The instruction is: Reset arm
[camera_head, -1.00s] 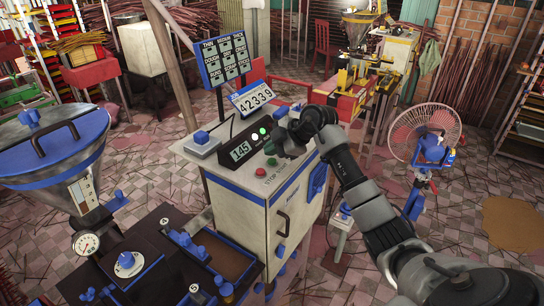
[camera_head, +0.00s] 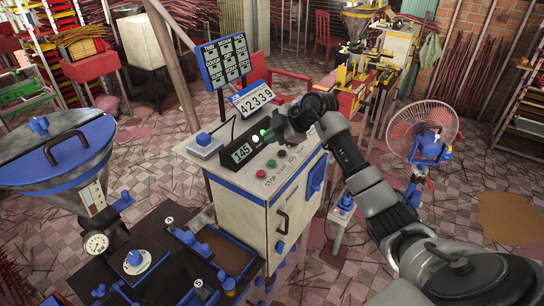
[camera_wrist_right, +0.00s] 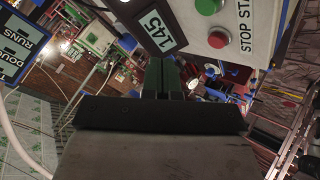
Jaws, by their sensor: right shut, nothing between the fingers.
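My right arm reaches in from the lower right in the head view. My right gripper (camera_head: 268,136) is shut and empty, beside the display reading 145 (camera_head: 242,152) on the white control cabinet (camera_head: 245,206). In the right wrist view, the shut fingers (camera_wrist_right: 171,76) point toward the cabinet's front, just below the display (camera_wrist_right: 155,31). A green button (camera_head: 271,163) and a red button (camera_head: 261,173) show on the cabinet top, clear of the gripper. They also show in the wrist view, the green one (camera_wrist_right: 209,6) and the red one (camera_wrist_right: 217,39). My left gripper is not in view.
A counter reading 42339 (camera_head: 252,97) and a tall sign (camera_head: 226,60) stand behind the cabinet. A blue-rimmed hopper (camera_head: 58,152) stands at left, with a dark table (camera_head: 165,280) in front. A fan (camera_head: 424,135) stands at right.

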